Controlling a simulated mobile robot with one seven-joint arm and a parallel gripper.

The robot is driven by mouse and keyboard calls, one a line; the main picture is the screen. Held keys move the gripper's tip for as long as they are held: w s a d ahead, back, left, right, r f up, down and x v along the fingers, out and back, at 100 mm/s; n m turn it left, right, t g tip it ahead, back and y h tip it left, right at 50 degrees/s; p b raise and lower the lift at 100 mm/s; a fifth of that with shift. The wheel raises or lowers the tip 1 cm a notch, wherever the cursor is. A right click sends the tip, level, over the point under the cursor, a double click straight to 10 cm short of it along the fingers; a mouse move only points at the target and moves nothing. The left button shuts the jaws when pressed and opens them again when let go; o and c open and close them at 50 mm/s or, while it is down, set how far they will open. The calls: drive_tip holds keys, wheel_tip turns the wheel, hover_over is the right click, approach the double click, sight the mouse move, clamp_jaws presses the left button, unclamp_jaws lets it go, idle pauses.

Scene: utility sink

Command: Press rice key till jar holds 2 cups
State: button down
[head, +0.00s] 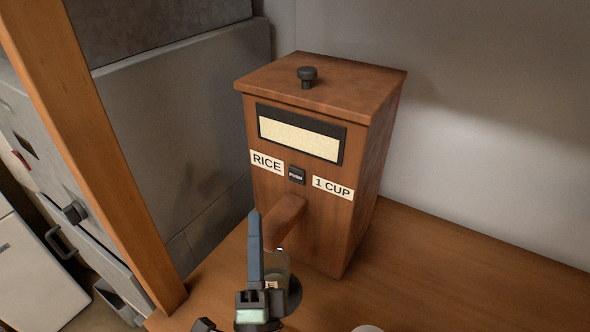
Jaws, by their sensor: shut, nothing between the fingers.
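The wooden rice dispenser (362,165) stands upright on the wooden counter, with a pale window near its top. Its small dark key (297,175), marked PUSH, sits between the RICE label (267,162) and the 1 CUP label (333,188). A wooden spout (286,217) slopes out below the key. A clear jar (281,262) stands under the spout, partly hidden behind my gripper; how much rice it holds cannot be read. My gripper (254,213) is shut and empty, its blue fingers pointing up in front of the spout, below and left of the key and apart from it.
A wooden post (95,150) rises at the left, with grey panels (180,120) behind it. The counter (440,265) is clear to the right of the dispenser. A pale round object (367,328) is cut off at the bottom edge. A plain wall closes the back right.

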drive_tip(key=shift+r, duration=0.1)
drive_tip(key=b, duration=0.3)
approach(291, 168)
drive_tip(key=w+r, duration=0.1)
drive_tip(key=w+a+r, duration=0.1)
drive_tip(key=r, duration=0.1)
drive_tip(key=shift+w+a, duration=0.2)
drive_tip(key=shift+w, duration=0.2)
drive_tip(key=shift+w+d, duration=0.45)
drive_tip(key=shift+w, duration=0.1)
drive_tip(key=shift+r, duration=0.1)
drive_tip(key=shift+w+b, duration=0.1)
drive_tip(key=shift+b, duration=0.2)
idle(0.8)
drive_tip(key=shift+w+d, duration=0.2)
drive_tip(key=shift+w, duration=0.05)
drive_tip(key=shift+w+d+b, duration=0.25)
drive_tip(key=shift+w+b, duration=0.05)
drive_tip(key=shift+b, duration=0.25)
idle(0.4)
idle(0.4)
drive_tip(key=shift+s+a, duration=0.5)
drive_tip(key=shift+s, duration=0.15)
